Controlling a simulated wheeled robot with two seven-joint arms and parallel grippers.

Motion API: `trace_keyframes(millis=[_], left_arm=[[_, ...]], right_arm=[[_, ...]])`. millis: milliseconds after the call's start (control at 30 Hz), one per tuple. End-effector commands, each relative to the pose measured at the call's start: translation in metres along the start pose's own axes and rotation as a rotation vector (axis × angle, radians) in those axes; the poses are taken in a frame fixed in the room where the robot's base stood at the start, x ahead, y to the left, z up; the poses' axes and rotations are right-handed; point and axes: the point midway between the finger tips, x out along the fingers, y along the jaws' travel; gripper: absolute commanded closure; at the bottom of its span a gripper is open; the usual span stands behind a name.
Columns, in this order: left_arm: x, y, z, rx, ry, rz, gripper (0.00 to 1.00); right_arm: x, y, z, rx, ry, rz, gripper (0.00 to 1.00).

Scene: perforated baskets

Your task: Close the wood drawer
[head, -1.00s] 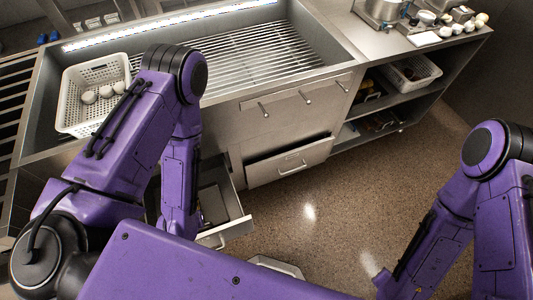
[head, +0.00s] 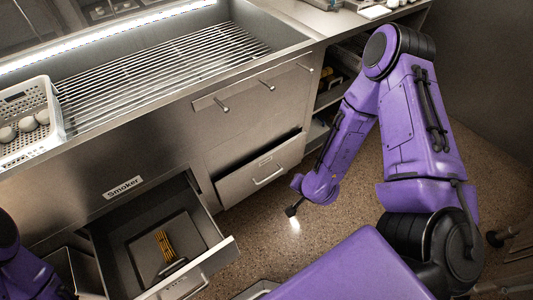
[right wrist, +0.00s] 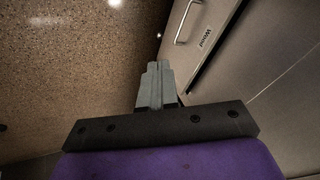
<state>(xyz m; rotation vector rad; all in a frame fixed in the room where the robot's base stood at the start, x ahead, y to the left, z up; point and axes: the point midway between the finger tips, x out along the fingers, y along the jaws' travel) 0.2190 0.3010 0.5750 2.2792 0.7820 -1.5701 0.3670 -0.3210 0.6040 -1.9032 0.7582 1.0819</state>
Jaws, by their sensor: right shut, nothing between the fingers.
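The wood drawer (head: 235,186) is a metal drawer low in the right part of the cabinet, with a bar handle and small label. It stands slightly out, with a dark gap above its front. In the right wrist view its front (right wrist: 212,22) shows the label, which reads "Wood", and the handle at the top. My right gripper (head: 292,211) is shut and empty, low over the floor in front of the drawer's right side, apart from it. Its shut fingers (right wrist: 155,82) also show in the right wrist view. My left gripper is out of view; only part of that arm shows.
Another drawer (head: 233,246) below the "Smoker" sign is pulled far out at left, with a tray and yellowish sticks inside. A white perforated basket (head: 52,88) with white round items stands on the counter. Open shelves stand at right. Speckled floor (head: 345,210) is clear.

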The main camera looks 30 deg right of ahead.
Motion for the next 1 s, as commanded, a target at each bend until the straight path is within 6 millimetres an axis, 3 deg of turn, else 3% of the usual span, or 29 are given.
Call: trace_keyframes(millis=[33,100,200,300,567,1000], left_arm=[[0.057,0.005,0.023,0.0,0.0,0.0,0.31],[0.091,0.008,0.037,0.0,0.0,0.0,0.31],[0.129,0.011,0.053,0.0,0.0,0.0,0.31],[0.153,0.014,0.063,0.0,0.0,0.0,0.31],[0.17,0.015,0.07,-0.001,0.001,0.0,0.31],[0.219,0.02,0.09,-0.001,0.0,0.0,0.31]], right_arm=[[0.056,0.001,-0.002,0.093,0.003,-0.06,1.0],[0.088,-0.012,-0.017,0.201,-0.008,-0.143,1.0],[0.121,-0.025,-0.037,0.327,-0.025,-0.249,1.0],[0.14,-0.033,-0.052,0.414,-0.042,-0.326,1.0],[0.156,-0.042,-0.066,0.476,-0.058,-0.384,1.0],[0.242,-0.075,-0.066,0.472,-0.059,-0.381,1.0]])
